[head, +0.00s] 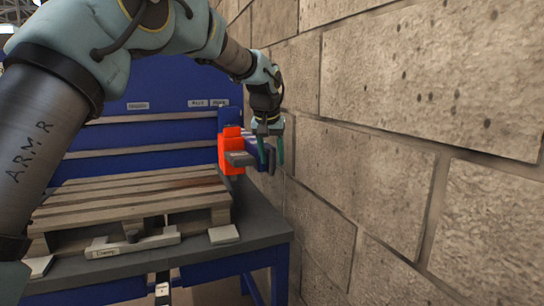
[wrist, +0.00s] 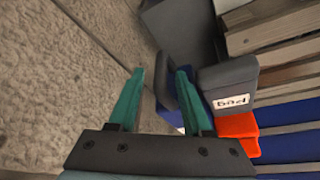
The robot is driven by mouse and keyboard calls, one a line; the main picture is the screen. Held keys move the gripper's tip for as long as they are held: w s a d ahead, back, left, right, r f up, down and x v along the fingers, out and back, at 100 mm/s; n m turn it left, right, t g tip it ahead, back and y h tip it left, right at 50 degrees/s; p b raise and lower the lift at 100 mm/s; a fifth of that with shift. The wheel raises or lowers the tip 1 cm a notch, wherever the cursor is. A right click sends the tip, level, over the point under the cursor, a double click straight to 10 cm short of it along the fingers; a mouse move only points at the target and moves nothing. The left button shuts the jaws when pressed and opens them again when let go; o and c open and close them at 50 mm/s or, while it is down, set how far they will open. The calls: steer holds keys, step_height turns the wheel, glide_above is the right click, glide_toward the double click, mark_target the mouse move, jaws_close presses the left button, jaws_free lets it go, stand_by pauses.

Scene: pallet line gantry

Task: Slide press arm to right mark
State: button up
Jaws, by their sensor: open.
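The press arm shows in the head view as an orange block (head: 231,150) with a grey pad (head: 240,159) and a dark blue handle (head: 264,158), at the right end of the blue frame by the wall. My gripper (head: 272,165) is open at the handle, its teal fingers pointing down. In the wrist view, my gripper (wrist: 158,73) has the handle (wrist: 166,88) showing between its fingers, nearer the right one. I cannot tell whether they touch. The labelled grey pad (wrist: 228,84) and orange block (wrist: 237,131) are right of the fingers. Small labels (head: 208,103) on the blue panel are unreadable.
A stone block wall (head: 400,130) stands close on the right of my gripper. A wooden pallet (head: 130,200) lies on the dark table (head: 262,222) below the blue frame (head: 160,84). A pale labelled piece (head: 132,243) lies at the table's front.

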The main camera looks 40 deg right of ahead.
steer(key=shift+f, duration=0.15)
steer(key=shift+c, duration=0.3)
jaws_close()
steer(key=shift+s+d, duration=0.1)
steer(key=shift+d, duration=0.05)
stand_by(0.9)
